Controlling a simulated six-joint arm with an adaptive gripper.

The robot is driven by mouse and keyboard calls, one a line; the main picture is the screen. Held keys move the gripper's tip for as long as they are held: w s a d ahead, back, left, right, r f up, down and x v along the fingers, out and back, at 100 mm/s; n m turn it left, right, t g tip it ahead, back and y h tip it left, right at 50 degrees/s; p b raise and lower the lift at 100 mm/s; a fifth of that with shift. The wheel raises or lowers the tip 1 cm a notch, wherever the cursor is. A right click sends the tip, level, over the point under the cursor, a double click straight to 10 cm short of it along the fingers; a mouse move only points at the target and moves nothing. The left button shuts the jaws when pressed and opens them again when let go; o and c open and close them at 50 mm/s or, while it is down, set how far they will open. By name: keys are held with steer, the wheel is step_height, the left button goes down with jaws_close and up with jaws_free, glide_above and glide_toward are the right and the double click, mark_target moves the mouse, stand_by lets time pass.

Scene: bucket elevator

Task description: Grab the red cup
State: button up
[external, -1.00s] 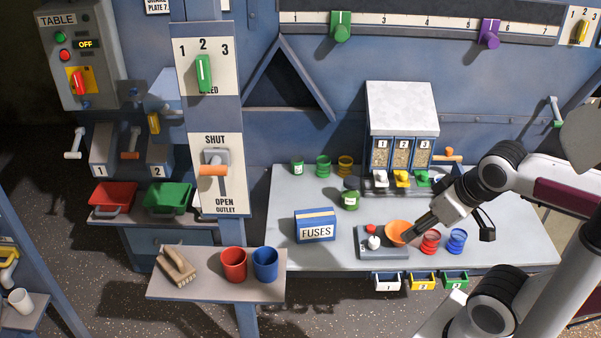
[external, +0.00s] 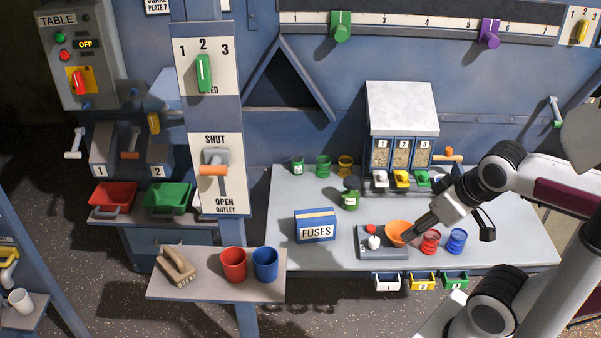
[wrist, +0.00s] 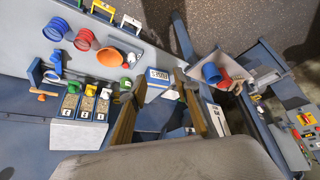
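The red cup (external: 234,263) stands upright on a small grey shelf (external: 200,290) at the lower middle-left of the external view, just left of a blue cup (external: 265,263). In the wrist view the red cup (wrist: 225,80) is small and partly hidden behind the blue cup (wrist: 211,72). My gripper (external: 414,236) is well to the right of the red cup, over the worktable beside an orange bowl. In the wrist view my gripper (wrist: 159,80) has its two fingers wide apart, with nothing held between them.
The worktable (external: 300,260) carries a fuses box (external: 315,226), a grey block with knobs (external: 372,250), the orange bowl (external: 398,232) and red (external: 430,242) and blue (external: 457,240) spools. A panel post (external: 215,180) rises behind the cups.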

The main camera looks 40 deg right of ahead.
steer(key=o, duration=0.9)
steer(key=shift+o, duration=0.2)
steer(key=shift+w, duration=0.1)
steer(key=w+a+f+n+g+y, duration=0.1)
steer(key=w+a+n+y, duration=0.15)
steer(key=w+a, duration=0.45)
steer(key=w+a+f+n+y, duration=0.1)
steer(key=w+a+n, duration=0.35)
steer(key=w, duration=0.55)
steer(key=shift+w+a+f+n+g+y, duration=0.25)
steer(key=shift+w+a+f+n, duration=0.45)
steer(key=shift+w+a+f, duration=1.35)
steer(key=shift+w+a+f+n+g+y, duration=0.1)
steer(key=shift+w+a+f+n+y, duration=0.45)
steer(key=shift+w+a+f, duration=1.5)
steer(key=shift+w+a+f+n+g+y, duration=0.15)
steer(key=shift+w+a+f+n, duration=1.15)
steer(key=shift+w, duration=1.5)
steer(key=shift+d+f+m, duration=0.3)
steer(key=shift+m, duration=0.15)
